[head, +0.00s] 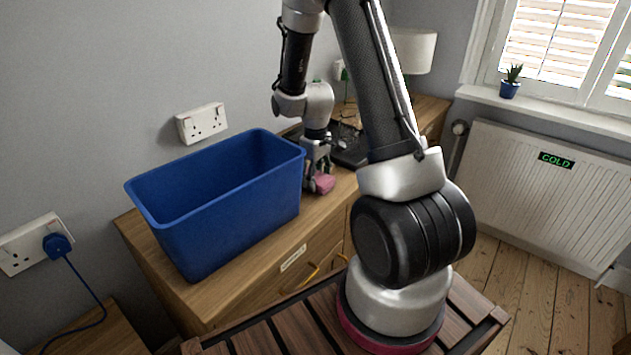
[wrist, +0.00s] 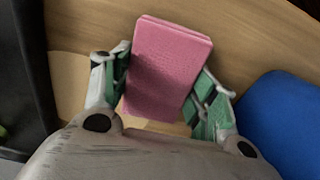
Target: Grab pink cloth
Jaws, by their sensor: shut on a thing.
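The pink cloth (wrist: 166,68) is a flat, folded rectangular pad. In the wrist view it stands out between the two green-padded fingers of my gripper (wrist: 163,90), which are shut on it. In the head view the cloth (head: 325,183) shows as a small pink patch at the tips of my gripper (head: 314,180), just right of the blue bin, at or just above the wooden top. I cannot tell whether the cloth touches the wood. Part of it is hidden by the gripper in the head view.
A deep blue bin (head: 240,222) stands on the wooden cabinet (head: 262,276), close left of my gripper; its blue side shows at right in the wrist view (wrist: 285,122). A dark object (head: 352,152) lies behind the gripper. A lamp (head: 412,50) stands farther back.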

